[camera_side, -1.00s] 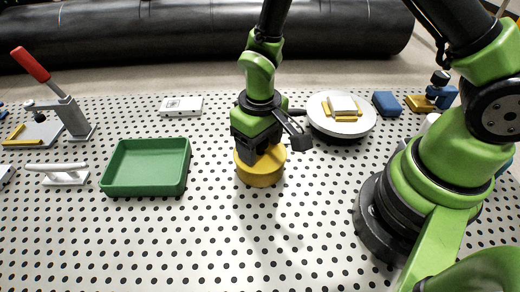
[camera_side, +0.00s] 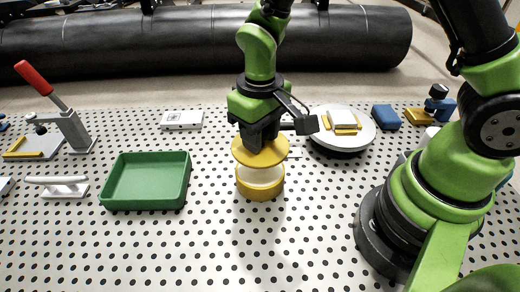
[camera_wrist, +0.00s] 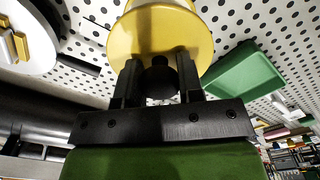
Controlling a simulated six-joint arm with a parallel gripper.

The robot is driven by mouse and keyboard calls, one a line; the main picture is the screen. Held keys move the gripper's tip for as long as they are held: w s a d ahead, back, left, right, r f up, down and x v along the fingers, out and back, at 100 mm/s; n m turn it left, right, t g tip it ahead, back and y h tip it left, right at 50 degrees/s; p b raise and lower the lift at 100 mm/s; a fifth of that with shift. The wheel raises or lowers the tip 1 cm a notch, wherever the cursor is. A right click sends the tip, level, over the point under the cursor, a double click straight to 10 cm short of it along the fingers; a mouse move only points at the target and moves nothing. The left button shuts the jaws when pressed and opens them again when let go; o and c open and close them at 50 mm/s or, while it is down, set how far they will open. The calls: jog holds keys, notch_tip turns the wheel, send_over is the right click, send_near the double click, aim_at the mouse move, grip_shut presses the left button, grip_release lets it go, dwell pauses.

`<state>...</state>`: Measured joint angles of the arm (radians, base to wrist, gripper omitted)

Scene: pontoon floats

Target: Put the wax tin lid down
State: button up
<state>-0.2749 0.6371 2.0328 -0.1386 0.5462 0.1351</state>
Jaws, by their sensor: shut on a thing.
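The yellow wax tin lid (camera_side: 261,153) is in my gripper (camera_side: 260,138), lifted a little above the open tin and tilted slightly. My gripper is shut on the lid's small dark knob. The yellow tin (camera_side: 260,190) stands on the perforated table below it, with pale wax (camera_side: 260,175) showing in its mouth. In the wrist view the lid (camera_wrist: 160,30) fills the top middle, with its knob between the fingers (camera_wrist: 158,80). The lid hides most of the tin there.
A green tray (camera_side: 146,182), empty, stands left of the tin. A round white turntable (camera_side: 350,140) with a yellow and white block is to the right, behind. A lever clamp (camera_side: 65,125) and a white handle (camera_side: 58,187) are at far left. The table in front of the tin is clear.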

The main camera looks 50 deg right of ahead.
notch_tip(320, 180, up, 3)
jog(key=shift+r, duration=0.1)
jog(key=shift+w+d+r, duration=0.1)
jog(key=shift+w+r, duration=0.3)
jog(key=shift+w, duration=0.4)
jog(key=w+d+f, duration=0.2)
jog(key=w+d, duration=0.1)
jog(key=w, duration=0.4)
jog(key=w+d+f, duration=0.2)
jog(key=w+d, duration=0.1)
jog(key=w, duration=0.3)
notch_tip(320, 180, down, 10)
jog(key=shift+w+d+r, duration=0.1)
jog(key=shift+r, duration=0.05)
jog(key=shift+f, duration=0.2)
jog(key=o, duration=0.9)
jog(key=shift+r, duration=0.1)
